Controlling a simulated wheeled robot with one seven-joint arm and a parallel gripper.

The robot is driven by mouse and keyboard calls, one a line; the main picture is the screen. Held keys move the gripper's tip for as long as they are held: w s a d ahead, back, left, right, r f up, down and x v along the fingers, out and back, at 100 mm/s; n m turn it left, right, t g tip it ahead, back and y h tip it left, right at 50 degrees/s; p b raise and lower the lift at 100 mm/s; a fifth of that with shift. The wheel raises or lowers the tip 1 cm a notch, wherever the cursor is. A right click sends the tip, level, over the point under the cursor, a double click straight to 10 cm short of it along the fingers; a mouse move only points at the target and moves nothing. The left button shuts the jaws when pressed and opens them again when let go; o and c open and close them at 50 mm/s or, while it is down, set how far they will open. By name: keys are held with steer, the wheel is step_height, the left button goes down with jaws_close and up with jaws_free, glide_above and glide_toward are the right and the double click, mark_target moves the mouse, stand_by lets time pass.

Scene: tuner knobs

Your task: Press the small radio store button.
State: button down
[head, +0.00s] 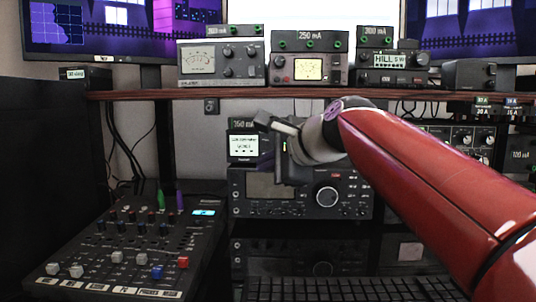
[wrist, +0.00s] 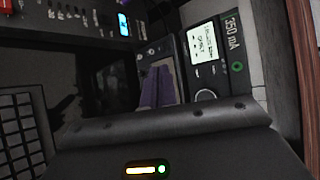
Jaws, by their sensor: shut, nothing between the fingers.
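A small black unit with a white screen (head: 244,146) sits above the radio's left end, just left of my gripper. It also shows in the wrist view (wrist: 208,44), right of the fingers, under a "350 mA" label. I cannot tell which button is the store button, or whether the fingertips touch anything.
A mixer (head: 125,245) with sliders stands at the lower left. A keyboard (head: 350,290) lies along the bottom. A wooden shelf (head: 150,95) above carries several meter boxes, including one with a "HILL" screen (head: 390,62). Loose cables hang at the left.

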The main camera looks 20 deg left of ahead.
steer(key=w+a+p, duration=0.2)
steer(key=w+p, duration=0.2)
steer(key=w, duration=0.4)
steer(key=shift+w, duration=0.3)
steer(key=shift+w+p, duration=0.1)
steer(key=shift+p, duration=0.3)
stand_by(1.5)
steer(key=shift+w+a+p, duration=0.1)
steer(key=shift+w+p, duration=0.2)
steer(key=shift+w+a+p, duration=0.1)
steer(key=shift+w+p, duration=0.25)
stand_by(0.6)
steer(key=shift+s, duration=0.15)
steer(key=shift+s+d+b, duration=0.2)
steer(key=shift+s+b, duration=0.15)
steer(key=shift+s, duration=0.25)
